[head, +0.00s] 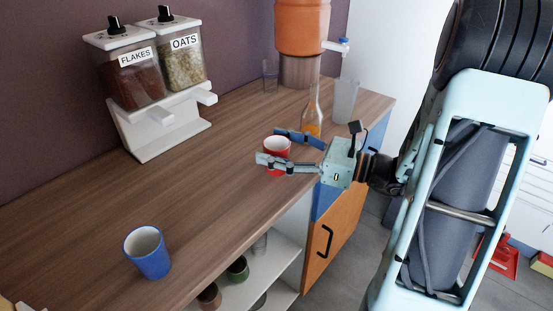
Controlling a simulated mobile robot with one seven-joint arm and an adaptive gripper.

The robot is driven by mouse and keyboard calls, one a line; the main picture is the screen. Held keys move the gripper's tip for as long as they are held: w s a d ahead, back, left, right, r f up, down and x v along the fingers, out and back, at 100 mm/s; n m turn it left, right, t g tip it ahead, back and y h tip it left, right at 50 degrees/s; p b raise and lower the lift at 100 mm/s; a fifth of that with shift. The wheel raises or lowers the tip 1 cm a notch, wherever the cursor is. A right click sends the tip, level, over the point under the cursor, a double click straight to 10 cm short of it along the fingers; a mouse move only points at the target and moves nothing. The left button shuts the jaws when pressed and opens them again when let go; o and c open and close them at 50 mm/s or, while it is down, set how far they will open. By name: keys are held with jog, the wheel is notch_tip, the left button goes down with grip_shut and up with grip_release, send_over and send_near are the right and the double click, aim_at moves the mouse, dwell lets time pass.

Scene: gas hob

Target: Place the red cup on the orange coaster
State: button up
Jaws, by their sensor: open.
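The red cup (276,144) stands on the wooden counter near its front edge, with its pale inside showing. My gripper (268,146) reaches in from the right with its fingers spread. In the picture one finger passes behind the cup and the other crosses in front of its lower part, so the cup shows between them. The fingers are open, and I cannot tell whether either touches the cup. I cannot make out an orange coaster; my gripper and the cup hide part of the counter there.
A bottle with orange contents (312,118) stands close behind my gripper. Beyond are a frosted container (344,101), a clear glass (270,77) and a terracotta dispenser (302,28). A blue cup (148,253) stands front left. A flakes-and-oats dispenser (160,118) is by the wall. The counter's middle is clear.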

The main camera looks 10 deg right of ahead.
jog(key=c, duration=1.5)
